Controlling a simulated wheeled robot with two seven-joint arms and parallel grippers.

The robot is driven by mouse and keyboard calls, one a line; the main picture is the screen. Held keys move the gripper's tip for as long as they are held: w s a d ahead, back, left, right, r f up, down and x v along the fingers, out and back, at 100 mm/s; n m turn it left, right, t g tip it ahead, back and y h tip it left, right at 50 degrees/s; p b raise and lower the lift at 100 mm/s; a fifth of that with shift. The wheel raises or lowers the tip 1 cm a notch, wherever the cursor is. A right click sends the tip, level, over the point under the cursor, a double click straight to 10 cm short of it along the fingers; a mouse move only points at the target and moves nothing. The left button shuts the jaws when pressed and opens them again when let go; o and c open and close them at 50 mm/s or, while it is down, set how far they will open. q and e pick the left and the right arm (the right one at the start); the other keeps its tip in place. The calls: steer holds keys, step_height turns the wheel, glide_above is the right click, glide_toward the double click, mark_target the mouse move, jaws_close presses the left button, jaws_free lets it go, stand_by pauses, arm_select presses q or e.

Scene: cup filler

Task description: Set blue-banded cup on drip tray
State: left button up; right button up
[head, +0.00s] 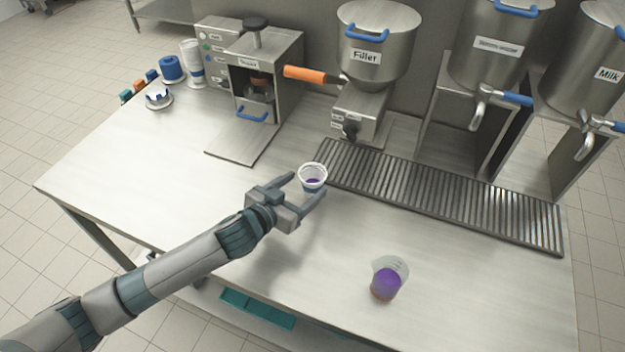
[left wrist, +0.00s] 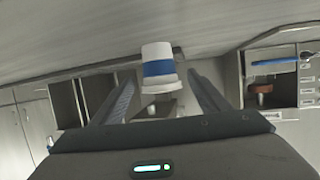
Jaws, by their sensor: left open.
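My right gripper is in neither view.
Behind the drip tray are the Filler machine (head: 375,60) and metal dispensers, one marked Milk (head: 606,75). A sealing machine (head: 258,75) stands at the back left.

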arm_select(q)
steer(key=shift+w+d+f+p, duration=0.25)
steer(key=shift+w+d+p, duration=0.2)
steer(key=shift+w, duration=0.1)
steer(key=shift+f+p+x, duration=0.2)
steer(key=shift+p+x, duration=0.4)
steer(key=shift+x, duration=1.25)
steer(key=c, duration=1.2)
